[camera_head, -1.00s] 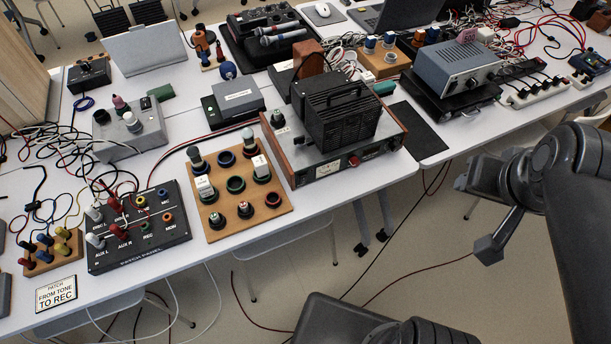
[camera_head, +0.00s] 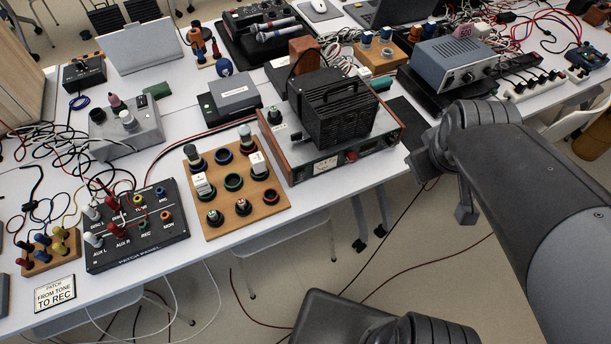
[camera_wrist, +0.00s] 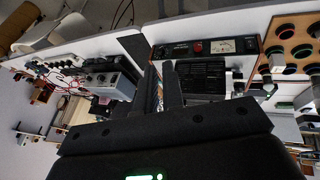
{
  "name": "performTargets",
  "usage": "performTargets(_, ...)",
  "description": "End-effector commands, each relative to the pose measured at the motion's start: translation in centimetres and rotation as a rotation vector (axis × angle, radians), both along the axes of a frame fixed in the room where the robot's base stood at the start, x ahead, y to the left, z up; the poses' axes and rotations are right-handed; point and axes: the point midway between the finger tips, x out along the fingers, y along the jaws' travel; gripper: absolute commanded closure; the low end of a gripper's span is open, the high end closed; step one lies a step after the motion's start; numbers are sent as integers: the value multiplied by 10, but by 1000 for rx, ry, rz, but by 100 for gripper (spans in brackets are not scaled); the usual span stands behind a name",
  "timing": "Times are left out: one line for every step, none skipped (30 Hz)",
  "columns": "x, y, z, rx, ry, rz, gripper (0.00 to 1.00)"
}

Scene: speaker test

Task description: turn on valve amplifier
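The valve amplifier (camera_head: 322,166) has wooden side panels, a black ventilated cage on top and a front panel with a meter and a red knob (camera_head: 351,157). It stands at the front edge of the table. In the wrist view its front panel (camera_wrist: 213,47) shows upside down, with the red knob (camera_wrist: 197,46) left of the lit meter. My gripper (camera_head: 437,187) is in the air to the right of the amplifier and in front of the table, apart from the panel. Its dark fingers (camera_wrist: 164,86) show in the wrist view; their opening is unclear. I see nothing held.
A wooden knob board (camera_head: 240,211) and a black patch panel (camera_head: 145,245) lie left of the amplifier. A grey-blue box (camera_head: 452,62) and a power strip (camera_head: 535,88) are behind my arm. Loose cables cover the left table.

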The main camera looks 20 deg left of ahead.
Motion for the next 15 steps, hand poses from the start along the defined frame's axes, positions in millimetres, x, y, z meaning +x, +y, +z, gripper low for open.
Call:
performTargets(5, 11, -12, -38, 11, 91, 97)
performTargets(8, 18, -17, -61, 11, 148, 99)
performTargets(11, 27, -25, -91, 13, 226, 100)
performTargets(13, 34, -31, -112, 13, 286, 100)
performTargets(15, 41, -37, -133, 13, 344, 100)
performTargets(17, 51, -46, -159, 14, 423, 100)
performTargets(18, 59, -52, -178, 13, 483, 100)
performTargets(19, 66, -58, -196, 11, 542, 100)
performTargets(20, 76, -67, -219, 9, 622, 100)
performTargets(20, 83, -73, -235, 7, 681, 100)
performTargets(19, 91, -79, -251, 4, 741, 100)
performTargets(18, 101, -87, -270, -1, 822, 100)
performTargets(17, 109, -94, -284, -5, 882, 100)
performTargets(16, 117, -100, -297, -11, 941, 100)
performTargets(14, 127, -108, -313, -19, 1017, 100)
